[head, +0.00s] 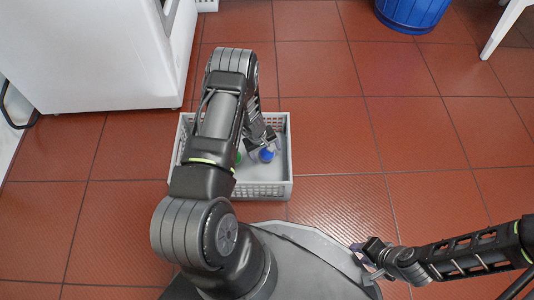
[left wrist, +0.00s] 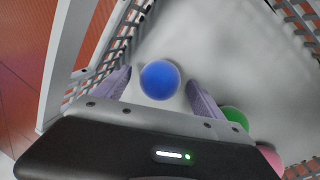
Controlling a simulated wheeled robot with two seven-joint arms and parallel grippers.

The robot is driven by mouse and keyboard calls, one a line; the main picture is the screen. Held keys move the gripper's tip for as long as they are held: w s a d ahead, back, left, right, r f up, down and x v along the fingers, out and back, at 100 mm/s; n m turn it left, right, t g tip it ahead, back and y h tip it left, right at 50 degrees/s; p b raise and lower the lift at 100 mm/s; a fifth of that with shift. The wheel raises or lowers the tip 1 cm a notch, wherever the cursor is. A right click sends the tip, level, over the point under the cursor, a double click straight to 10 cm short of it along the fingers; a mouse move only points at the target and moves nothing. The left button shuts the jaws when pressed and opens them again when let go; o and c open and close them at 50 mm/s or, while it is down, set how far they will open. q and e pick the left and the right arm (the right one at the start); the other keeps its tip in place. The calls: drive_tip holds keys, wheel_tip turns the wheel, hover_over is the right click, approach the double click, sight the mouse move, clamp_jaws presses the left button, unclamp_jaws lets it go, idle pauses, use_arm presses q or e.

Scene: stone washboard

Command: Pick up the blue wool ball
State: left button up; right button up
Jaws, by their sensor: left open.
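The blue wool ball (left wrist: 160,80) lies on the floor of a light grey basket. In the left wrist view it sits between the two spread fingers of my left gripper (left wrist: 160,90), with a gap visible on each side. In the head view the blue ball (head: 266,155) shows just beside my left gripper (head: 262,147), which reaches down into the basket (head: 262,189). My left gripper is open and empty. My right gripper (head: 365,262) is at the lower right, outside the basket; its jaws are too small to read.
A green ball (left wrist: 235,117) and a pink ball (left wrist: 268,158) lie in the basket right of the blue one. The basket's lattice walls stand close around my left gripper. A white appliance (head: 90,50) stands at upper left, a blue bucket (head: 412,14) at the top right. Tiled floor right of the basket is clear.

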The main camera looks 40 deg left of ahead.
sight(266, 151)
use_arm(q)
drive_tip(key=shift+c, duration=0.4)
drive_tip(key=c, duration=1.4)
drive_tip(key=shift+r, duration=0.1)
drive_tip(key=p+v, duration=0.1)
drive_tip(key=v, duration=0.2)
drive_tip(key=w+p+v, duration=0.1)
drive_tip(key=p+v, duration=0.1)
drive_tip(key=v, duration=0.1)
drive_tip(key=d+p+v, duration=0.1)
drive_tip(key=v, duration=0.2)
drive_tip(key=shift+w+r, duration=0.35)
drive_tip(key=shift+r, duration=0.2)
